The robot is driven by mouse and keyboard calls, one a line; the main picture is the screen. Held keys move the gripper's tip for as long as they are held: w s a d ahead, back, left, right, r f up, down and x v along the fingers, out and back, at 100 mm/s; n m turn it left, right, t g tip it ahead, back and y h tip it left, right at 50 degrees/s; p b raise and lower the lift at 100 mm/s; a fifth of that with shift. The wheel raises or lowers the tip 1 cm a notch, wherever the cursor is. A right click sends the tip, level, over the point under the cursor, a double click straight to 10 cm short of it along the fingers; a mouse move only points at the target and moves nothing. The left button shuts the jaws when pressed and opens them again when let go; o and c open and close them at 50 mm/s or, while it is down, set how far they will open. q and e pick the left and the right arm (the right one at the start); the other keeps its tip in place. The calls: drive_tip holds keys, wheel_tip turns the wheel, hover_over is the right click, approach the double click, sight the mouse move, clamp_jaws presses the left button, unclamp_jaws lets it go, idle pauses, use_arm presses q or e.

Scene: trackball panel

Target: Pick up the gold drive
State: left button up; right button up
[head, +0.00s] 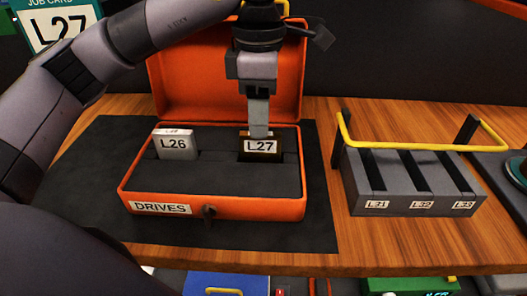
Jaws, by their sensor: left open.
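The gold drive (260,155), labelled L27, stands in the dark foam of the open orange DRIVES case (240,210). Only its upper part shows above the foam. My left gripper (259,128) points down from above, with its fingers right at the top of the gold drive. It is open; one finger hides the other, and whether it touches the drive cannot be told. A light grey drive (175,146), labelled L26, stands in the foam to the left. My right gripper is not in view.
A grey rack (410,183) with slots labelled L31, L32 and L33 and a yellow bar stands to the right. The case lies on a dark mat (80,190). Its raised lid is behind my gripper. A job card (60,20) reading L27 is at top left.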

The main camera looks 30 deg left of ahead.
sight(268, 150)
use_arm(q)
drive_tip(key=f, duration=0.5)
drive_tip(key=shift+s+d+f, duration=0.1)
drive_tip(key=shift+s, duration=0.1)
clamp_jaws()
drive_tip(key=shift+r, duration=0.2)
